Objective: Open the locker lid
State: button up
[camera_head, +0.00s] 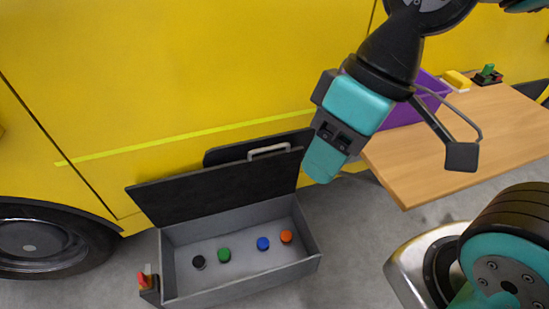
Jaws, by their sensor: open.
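The locker (240,287) is a grey open-topped box on the floor beside the yellow vehicle. Its black lid (222,192) stands raised along the back edge, leaning toward the vehicle. A pale handle (268,150) shows at the lid's upper edge. Inside the locker are a black knob (199,262), a green knob (224,255), a blue knob (263,244) and an orange knob (286,237). My gripper (392,165) is above and right of the locker, open, with nothing seen between its fingers. In the picture one teal finger overlaps the lid's right end; I cannot tell whether they touch.
A wooden table (450,140) stands at the right with a purple bin (435,92), a yellow block (457,80) and a green-topped item (488,74). A red-handled latch (146,281) is at the locker's left front. A wheel (45,240) is at left.

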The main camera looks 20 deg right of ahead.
aim_at(181, 198)
jog(key=k, duration=0.95)
jog(key=u, duration=0.55)
jog(key=i, duration=1.5)
jog(key=z, duration=0.55)
